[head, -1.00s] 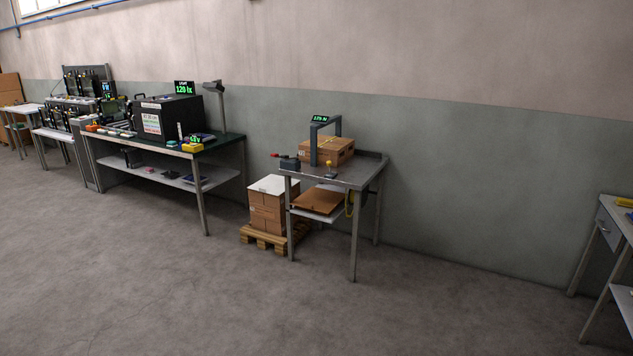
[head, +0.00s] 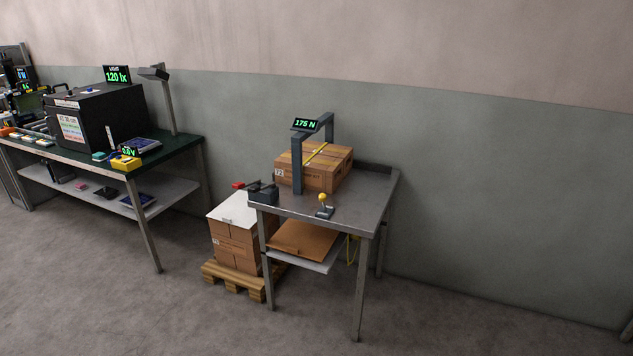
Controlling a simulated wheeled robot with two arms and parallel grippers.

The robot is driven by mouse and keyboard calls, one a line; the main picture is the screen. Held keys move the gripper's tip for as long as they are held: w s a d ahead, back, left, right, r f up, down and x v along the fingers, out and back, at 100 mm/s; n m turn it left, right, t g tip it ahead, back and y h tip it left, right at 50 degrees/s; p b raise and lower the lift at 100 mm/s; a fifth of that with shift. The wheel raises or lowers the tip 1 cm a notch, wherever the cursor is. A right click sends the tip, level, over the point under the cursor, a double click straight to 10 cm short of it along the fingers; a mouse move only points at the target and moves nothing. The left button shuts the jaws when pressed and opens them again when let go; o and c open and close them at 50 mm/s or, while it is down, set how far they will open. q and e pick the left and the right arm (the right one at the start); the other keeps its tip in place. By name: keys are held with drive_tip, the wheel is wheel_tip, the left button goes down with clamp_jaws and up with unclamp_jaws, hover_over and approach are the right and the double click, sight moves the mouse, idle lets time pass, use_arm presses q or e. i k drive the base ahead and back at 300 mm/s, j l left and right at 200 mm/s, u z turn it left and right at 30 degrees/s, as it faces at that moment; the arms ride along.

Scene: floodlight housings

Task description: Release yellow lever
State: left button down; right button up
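The yellow lever (head: 323,198) is a short stick with a yellow knob on a small grey base. It stands near the front edge of the grey metal table (head: 350,207). Behind it a cardboard box (head: 318,172) with a yellow strap over its top sits under a dark grey arch (head: 297,165). The arch's display (head: 306,124) reads about 175 N. Neither of my grippers shows in the head view.
Left of the table, stacked cartons (head: 235,240) stand on a wooden pallet (head: 234,281). A green-topped workbench (head: 165,153) stands farther left. The floor in front is clear.

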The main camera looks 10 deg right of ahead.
sight(322, 196)
drive_tip(key=i+j+z, duration=0.1)
drive_tip(key=i+z, duration=0.2)
drive_tip(key=i, duration=0.25)
drive_tip(key=i+j+z, duration=0.3)
drive_tip(key=i, duration=0.2)
drive_tip(key=i+j+z, duration=0.3)
drive_tip(key=i, duration=0.2)
